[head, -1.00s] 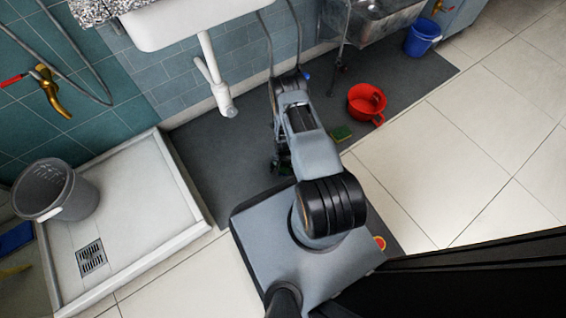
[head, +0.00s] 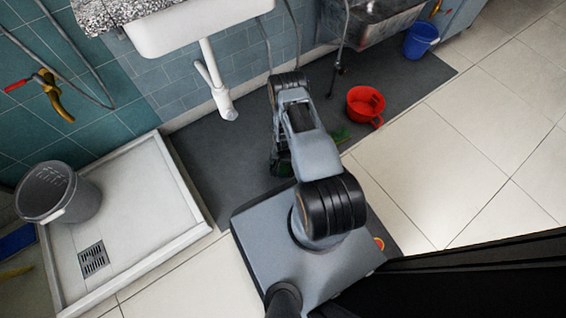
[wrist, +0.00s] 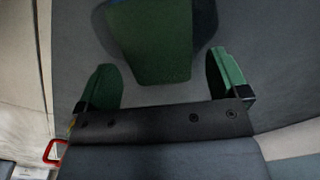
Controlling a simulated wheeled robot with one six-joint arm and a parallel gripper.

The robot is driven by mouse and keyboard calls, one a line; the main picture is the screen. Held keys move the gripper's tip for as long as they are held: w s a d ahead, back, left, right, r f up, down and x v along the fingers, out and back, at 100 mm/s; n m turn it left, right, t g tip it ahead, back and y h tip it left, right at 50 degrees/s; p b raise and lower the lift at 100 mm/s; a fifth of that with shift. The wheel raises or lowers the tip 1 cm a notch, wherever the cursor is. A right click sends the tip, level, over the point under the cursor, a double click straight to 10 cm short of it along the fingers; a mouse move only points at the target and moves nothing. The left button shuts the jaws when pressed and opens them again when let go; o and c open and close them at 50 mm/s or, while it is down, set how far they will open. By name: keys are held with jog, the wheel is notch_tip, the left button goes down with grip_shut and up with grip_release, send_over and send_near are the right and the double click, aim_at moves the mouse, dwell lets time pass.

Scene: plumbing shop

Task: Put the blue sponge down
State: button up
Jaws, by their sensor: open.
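In the wrist view my gripper (wrist: 162,62) is open, with a green-faced finger at each side. Between and just beyond the fingertips is the blue sponge (wrist: 152,45). Its green face is toward the camera and a little blue shows at the top edge of the picture. Gaps show between it and both fingers. A dark shadow surrounds it on the dark grey floor, and I cannot tell whether it rests flat. In the head view my gripper (head: 282,166) is low over the dark floor strip, mostly under my arm, and the blue sponge is hidden there.
Another green sponge (head: 340,134) lies right of my arm, partly hidden by it. A red pot (head: 366,103) and a blue bucket (head: 421,40) stand farther right. A shower tray (head: 130,262) with a grey bucket (head: 60,192) is at left. The dark floor strip (head: 215,165) is clear left of my arm.

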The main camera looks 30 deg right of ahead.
jog(key=w+a+r+n+t+p, duration=0.1)
jog(key=w+a+r+n+p, duration=0.1)
jog(key=r, duration=1.8)
jog(key=w+a+r+n+p, duration=0.2)
jog(key=w+r, duration=0.1)
jog(key=r, duration=1.7)
jog(key=s+a+r+n, duration=0.1)
jog(key=s+a+r, duration=0.1)
jog(key=s+r, duration=0.6)
jog(key=s+a+r+n+t, duration=0.1)
jog(key=s+a+r+n, duration=0.1)
jog(key=s+r, duration=0.6)
notch_tip(320, 180, up, 2)
jog(key=shift+a+n+t, duration=0.3)
jog(key=shift+a, duration=0.25)
jog(key=shift+o, duration=0.4)
